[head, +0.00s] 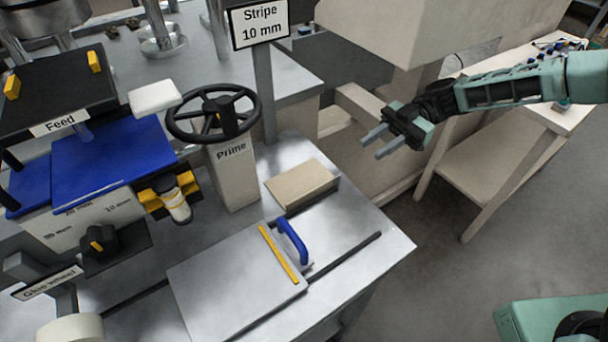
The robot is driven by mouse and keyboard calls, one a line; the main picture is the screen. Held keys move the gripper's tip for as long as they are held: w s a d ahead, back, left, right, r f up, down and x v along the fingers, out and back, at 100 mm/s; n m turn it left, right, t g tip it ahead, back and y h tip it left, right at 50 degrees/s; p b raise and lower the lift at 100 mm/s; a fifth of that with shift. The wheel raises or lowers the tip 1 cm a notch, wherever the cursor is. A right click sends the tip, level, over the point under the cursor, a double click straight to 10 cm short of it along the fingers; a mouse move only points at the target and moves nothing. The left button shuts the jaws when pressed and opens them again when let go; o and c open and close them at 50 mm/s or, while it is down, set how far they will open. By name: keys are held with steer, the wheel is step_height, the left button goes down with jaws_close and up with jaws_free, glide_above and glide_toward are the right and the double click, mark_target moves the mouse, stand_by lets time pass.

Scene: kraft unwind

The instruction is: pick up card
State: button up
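A flat tan block (300,187), which looks like kraft card or a stack of it, lies on the metal table top near its right side. I cannot tell whether it is one card or several. My gripper (371,148) is up and to the right of it in the head view, pointing left. Its two grey fingers are apart with nothing between them. The gripper does not touch the block.
A metal plate with a yellow strip and blue handle (292,240) lies in front of the block. The "Prime" handwheel (180,117) and the "Stripe 10 mm" sign (260,24) stand behind. A blue feed tray (110,160) is left. A wooden table (520,150) stands right.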

steer(key=p, duration=0.2)
glide_toward(322, 185)
steer(key=x, duration=0.4)
steer(key=shift+w+a+f, duration=0.1)
steer(key=shift+w+a, duration=0.05)
steer(key=shift+a, duration=0.1)
steer(key=p+x, duration=0.1)
steer(key=x, duration=0.1)
steer(key=p+x, duration=0.1)
steer(key=x, duration=0.1)
steer(key=shift+s+r+p, duration=0.2)
steer(key=shift+s+p, duration=0.1)
steer(key=shift+s+a+f, duration=0.2)
steer(key=shift+s+a, duration=0.05)
steer(key=shift+a, duration=0.1)
jaws_close()
